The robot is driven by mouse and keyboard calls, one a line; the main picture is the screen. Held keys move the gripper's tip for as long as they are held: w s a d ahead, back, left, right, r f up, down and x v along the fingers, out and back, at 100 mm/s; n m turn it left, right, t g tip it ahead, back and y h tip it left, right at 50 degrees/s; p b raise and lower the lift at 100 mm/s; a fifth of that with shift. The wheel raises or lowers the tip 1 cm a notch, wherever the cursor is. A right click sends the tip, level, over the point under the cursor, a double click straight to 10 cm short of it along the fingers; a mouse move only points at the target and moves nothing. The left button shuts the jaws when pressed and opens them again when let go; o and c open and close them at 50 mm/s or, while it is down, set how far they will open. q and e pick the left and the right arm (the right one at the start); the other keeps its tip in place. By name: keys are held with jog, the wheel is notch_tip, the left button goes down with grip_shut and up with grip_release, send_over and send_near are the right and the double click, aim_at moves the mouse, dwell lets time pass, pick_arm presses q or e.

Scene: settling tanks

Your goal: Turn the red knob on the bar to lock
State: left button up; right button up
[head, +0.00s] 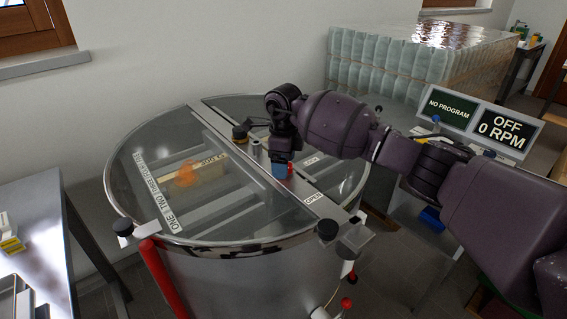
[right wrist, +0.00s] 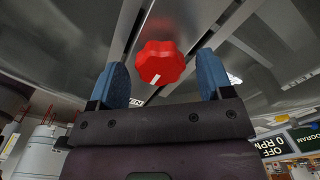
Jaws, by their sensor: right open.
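The red knob (right wrist: 160,62) has a lobed rim and a white mark on its lower edge in the right wrist view. It sits on the metal bar (head: 321,207) that crosses the round tank's clear lid. In the head view only a small part of the red knob (head: 291,168) shows beside my fingers. My right gripper (head: 281,170) is open, pointing down at the bar, with blue fingertips. In the right wrist view its fingers stand on either side of the knob, with a visible gap on each side. My left gripper is not in view.
The tank (head: 230,285) has dark knobs on the rim and a red handle (head: 162,280). White labels reading OPEN (head: 314,198) lie by the bar. A display (head: 497,133) reads OFF 0 RPM. A metal table (head: 45,235) stands left, wrapped stacks (head: 400,65) behind.

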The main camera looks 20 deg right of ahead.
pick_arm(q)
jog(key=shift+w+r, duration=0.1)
pick_arm(e)
jog(key=shift+f, duration=0.2)
jog(key=shift+c, duration=0.7)
jog(key=c, duration=0.8)
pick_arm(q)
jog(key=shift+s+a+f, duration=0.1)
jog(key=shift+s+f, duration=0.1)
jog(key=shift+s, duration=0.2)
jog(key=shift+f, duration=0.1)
